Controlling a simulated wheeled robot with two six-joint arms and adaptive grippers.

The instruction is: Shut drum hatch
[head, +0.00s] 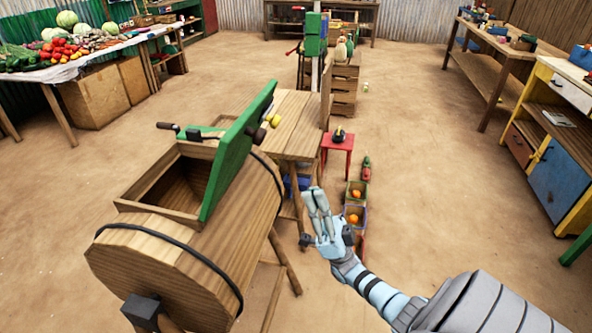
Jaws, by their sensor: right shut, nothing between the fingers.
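A wooden drum (165,250) with dark hoops lies on its side on a wooden stand at the front left. Its hatch (238,150), a green board, stands raised and tilted along the right edge of the square opening (185,180), so the drum is open. Knobs show on the hatch's right face. My right gripper (315,195) is to the right of the drum and hatch, apart from both, with its fingers together and empty. My left gripper is not in view.
A wooden table (290,140) stands just behind the drum. A red stool (338,148) and small crates with orange fruit (354,215) are beyond my right gripper. A produce table (95,60) is at the back left.

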